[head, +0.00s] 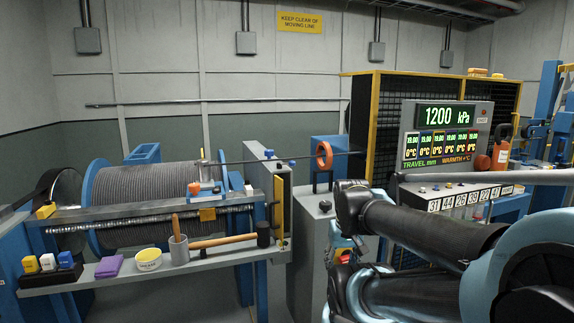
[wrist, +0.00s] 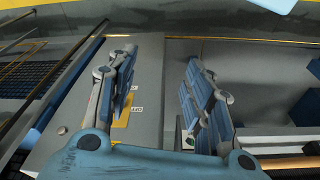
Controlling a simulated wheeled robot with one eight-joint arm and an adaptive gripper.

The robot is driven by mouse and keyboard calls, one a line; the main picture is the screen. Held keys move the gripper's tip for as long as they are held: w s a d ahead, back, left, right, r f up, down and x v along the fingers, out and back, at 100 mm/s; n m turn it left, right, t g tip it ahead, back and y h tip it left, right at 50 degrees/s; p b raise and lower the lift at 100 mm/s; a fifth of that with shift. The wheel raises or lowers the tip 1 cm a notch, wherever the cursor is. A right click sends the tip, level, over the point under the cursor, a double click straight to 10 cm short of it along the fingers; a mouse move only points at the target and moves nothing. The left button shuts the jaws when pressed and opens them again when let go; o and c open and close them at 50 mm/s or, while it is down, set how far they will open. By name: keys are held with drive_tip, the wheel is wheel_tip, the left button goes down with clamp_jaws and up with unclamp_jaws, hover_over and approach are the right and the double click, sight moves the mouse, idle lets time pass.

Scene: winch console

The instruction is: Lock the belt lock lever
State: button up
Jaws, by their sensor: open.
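I cannot make out the belt lock lever with certainty in either view. In the wrist view my gripper (wrist: 159,65) is open, with its two blue padded fingers well apart and nothing between their tips. A grey panel (wrist: 148,60) lies behind the fingers. A yellow label (wrist: 121,112) with dark lettering shows on it, partly hidden by the left finger. In the head view my gripper (head: 345,250) is low, right of the grey cabinet front, and largely hidden by my dark arm links.
A winch drum (head: 140,195) stands at the left behind a shelf (head: 120,272) holding a mallet (head: 225,240), a tub (head: 149,259) and a purple cloth (head: 109,266). A grey cabinet (head: 305,225) stands beside my arm. A gauge panel (head: 447,140) reads 1200 kPa.

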drive_tip(key=shift+s+r, duration=0.2)
drive_tip(key=shift+r, duration=0.75)
clamp_jaws()
drive_tip(key=w+a+r+m+g+y, duration=0.1)
drive_tip(key=w+r+m, duration=0.1)
drive_tip(key=w+r, duration=0.7)
drive_tip(key=w+a+r+m+g, duration=0.1)
drive_tip(key=w+r+m, duration=0.1)
drive_tip(key=w+r, duration=0.65)
drive_tip(key=w+a+r+m+g, duration=0.1)
drive_tip(key=w+r+m, duration=0.1)
drive_tip(key=w+r, duration=0.6)
drive_tip(key=w+a+r+m+g+y, duration=0.1)
drive_tip(key=w+a+r+m, duration=0.1)
drive_tip(key=w+r, duration=0.6)
drive_tip(key=w, duration=0.3)
drive_tip(key=shift+w+a+m, duration=0.15)
drive_tip(key=shift+a+m, duration=0.05)
drive_tip(key=shift+m, duration=0.2)
